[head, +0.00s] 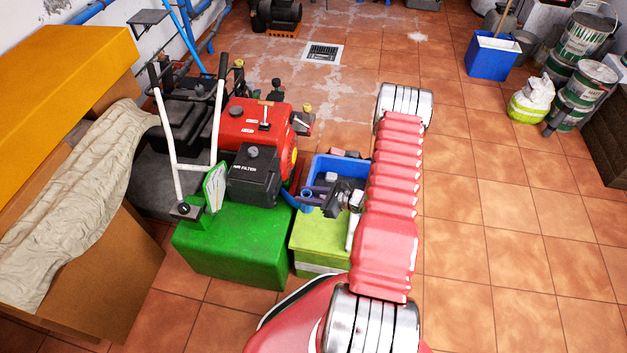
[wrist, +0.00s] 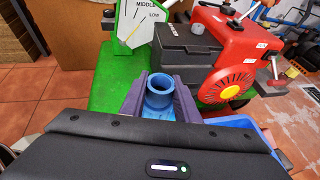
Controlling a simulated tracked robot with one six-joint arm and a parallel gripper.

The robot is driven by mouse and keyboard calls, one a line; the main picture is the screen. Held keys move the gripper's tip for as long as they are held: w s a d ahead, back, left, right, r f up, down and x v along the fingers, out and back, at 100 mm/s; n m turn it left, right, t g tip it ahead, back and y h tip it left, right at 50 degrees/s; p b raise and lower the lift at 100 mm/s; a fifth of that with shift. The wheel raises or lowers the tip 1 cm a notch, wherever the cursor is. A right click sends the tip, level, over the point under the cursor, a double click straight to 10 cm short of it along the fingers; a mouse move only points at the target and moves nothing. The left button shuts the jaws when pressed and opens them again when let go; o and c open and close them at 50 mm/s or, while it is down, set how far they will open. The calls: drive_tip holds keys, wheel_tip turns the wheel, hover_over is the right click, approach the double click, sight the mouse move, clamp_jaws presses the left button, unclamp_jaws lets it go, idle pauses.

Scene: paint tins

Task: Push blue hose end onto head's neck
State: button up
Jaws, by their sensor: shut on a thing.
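My gripper (head: 312,196) points left from the end of my red arm, over the lime-green box. Its purple-grey fingers (wrist: 187,105) are shut on the blue hose end (wrist: 159,94), a short tube with a round open mouth facing up toward the wrist camera. Blue also shows at the fingertips in the head view (head: 290,200), beside the black air-filter box. The fingers hide the sides of the hose end. I cannot make out the head or its neck for certain in either view.
A machine with a red engine (head: 255,118), a black air-filter box (head: 253,177) and a green base (head: 235,243) stands left of my gripper. A blue crate (head: 333,165) sits on the lime-green box (head: 318,238).

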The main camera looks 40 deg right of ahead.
drive_tip(key=w+a+r+n+g+y, duration=0.2)
drive_tip(key=a+r, duration=0.9)
drive_tip(key=r, duration=0.1)
drive_tip(key=w+a+r+n+g+y, duration=0.2)
drive_tip(key=a+r+n, duration=0.1)
drive_tip(key=a+r, duration=0.9)
drive_tip(key=shift+w+r+y, duration=0.15)
drive_tip(key=shift+r+y, duration=0.05)
drive_tip(key=shift+y, duration=0.1)
